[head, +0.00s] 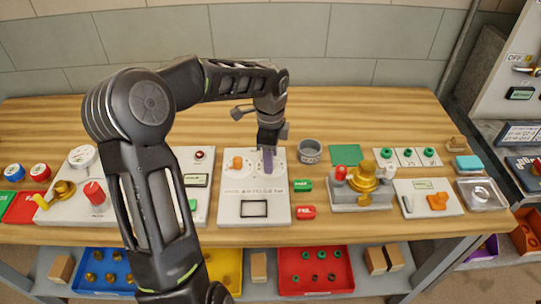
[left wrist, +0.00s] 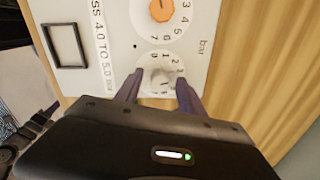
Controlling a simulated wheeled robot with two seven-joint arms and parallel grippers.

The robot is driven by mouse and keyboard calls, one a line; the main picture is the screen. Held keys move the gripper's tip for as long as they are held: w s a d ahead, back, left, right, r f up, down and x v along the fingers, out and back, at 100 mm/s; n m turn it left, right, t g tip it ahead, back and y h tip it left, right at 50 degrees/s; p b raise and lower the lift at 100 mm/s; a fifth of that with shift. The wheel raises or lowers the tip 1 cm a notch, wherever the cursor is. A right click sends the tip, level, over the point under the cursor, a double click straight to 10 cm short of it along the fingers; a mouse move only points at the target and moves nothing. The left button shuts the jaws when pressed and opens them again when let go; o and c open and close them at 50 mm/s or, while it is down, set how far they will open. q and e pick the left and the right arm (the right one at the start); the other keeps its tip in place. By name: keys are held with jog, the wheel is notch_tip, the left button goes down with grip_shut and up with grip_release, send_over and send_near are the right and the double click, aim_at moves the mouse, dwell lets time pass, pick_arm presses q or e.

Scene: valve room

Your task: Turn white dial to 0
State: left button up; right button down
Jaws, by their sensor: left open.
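The white dial (left wrist: 161,78) sits on a round white numbered scale on a white panel in the left wrist view. Its pointer direction is too blurred to read. In the head view it is hidden behind my left gripper (head: 267,160). The left gripper is open in the left wrist view (left wrist: 160,82). Its two dark purple fingers stand on either side of the white dial; I cannot tell if they touch it. An orange dial (head: 237,163) with its own scale is beside it, and also shows in the left wrist view (left wrist: 160,10). My right gripper is out of view.
The white panel (head: 240,193) stands on a wooden bench (head: 330,105) and has a black-framed window (head: 253,208). A grey cup (head: 309,151), a green tag (head: 303,185) and a red tag (head: 305,212) lie right of it. A brass valve (head: 363,178) stands farther right.

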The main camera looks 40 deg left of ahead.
pick_arm(q)
jog(key=shift+c, duration=0.4)
grip_shut()
jog(key=shift+n, duration=0.4)
jog(key=n+b, duration=0.1)
jog(key=n, duration=0.2)
jog(key=n+b, duration=0.1)
jog(key=n, duration=0.3)
jog(key=shift+n, duration=0.4)
jog(key=n+b, duration=0.1)
jog(key=n, duration=0.3)
jog(key=shift+n, duration=0.3)
jog(key=n, duration=0.4)
jog(key=shift+n, duration=0.4)
